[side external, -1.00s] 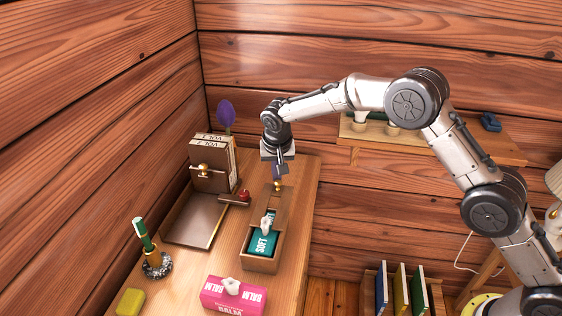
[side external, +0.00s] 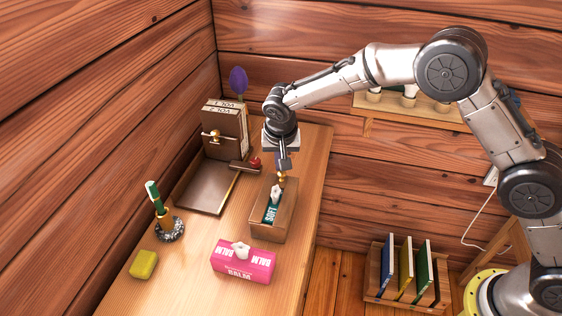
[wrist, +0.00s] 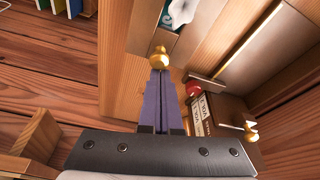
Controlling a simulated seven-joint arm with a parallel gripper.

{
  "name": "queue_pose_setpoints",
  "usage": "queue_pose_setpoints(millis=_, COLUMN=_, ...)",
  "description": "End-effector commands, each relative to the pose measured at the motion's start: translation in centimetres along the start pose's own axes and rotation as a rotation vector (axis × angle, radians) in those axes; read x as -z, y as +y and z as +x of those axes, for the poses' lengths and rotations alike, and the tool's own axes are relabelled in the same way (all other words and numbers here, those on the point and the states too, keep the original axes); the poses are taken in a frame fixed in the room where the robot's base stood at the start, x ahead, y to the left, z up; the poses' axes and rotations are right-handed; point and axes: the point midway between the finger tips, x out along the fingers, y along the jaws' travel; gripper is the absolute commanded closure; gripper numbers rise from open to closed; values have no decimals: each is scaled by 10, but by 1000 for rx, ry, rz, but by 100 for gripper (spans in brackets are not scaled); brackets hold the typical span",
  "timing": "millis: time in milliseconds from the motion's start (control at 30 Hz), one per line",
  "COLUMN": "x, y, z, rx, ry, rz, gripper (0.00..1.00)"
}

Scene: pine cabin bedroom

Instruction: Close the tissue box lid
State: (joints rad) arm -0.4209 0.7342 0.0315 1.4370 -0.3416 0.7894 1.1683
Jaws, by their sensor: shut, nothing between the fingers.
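The tissue box (side external: 268,233) is a wooden box on the desk, holding a teal pack marked SOFT (side external: 271,212) with a white tissue (side external: 277,192) sticking up. My gripper (side external: 280,172) points down at that end, fingers shut and empty. In the wrist view, the purple fingertips (wrist: 160,76) are right by the knob (wrist: 158,58); I cannot tell whether they touch. The far end of the box is partly hidden.
A pink BALM box (side external: 243,262) stands in front. To the left are a brown tray (side external: 205,190), a pen holder (side external: 170,229) and a yellow block (side external: 144,265). Books (side external: 226,130) stand behind; a red-knobbed item (side external: 254,163) is close by. The desk's right edge is near.

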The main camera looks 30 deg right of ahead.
Motion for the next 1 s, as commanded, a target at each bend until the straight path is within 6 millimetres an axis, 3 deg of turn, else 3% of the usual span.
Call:
queue_pose_setpoints(millis=167, x=12, y=1, z=10, rx=-3, ry=-3, rz=3, gripper=100)
queue_pose_setpoints(millis=300, x=33, y=1, z=23, rx=-2, ry=-1, rz=4, gripper=100)
queue_pose_setpoints(millis=700, x=34, y=0, z=-56, rx=3, ry=2, rz=0, gripper=100)
queue_pose_setpoints(millis=1000, x=34, y=0, z=-79, rx=1, ry=1, rz=0, gripper=100)
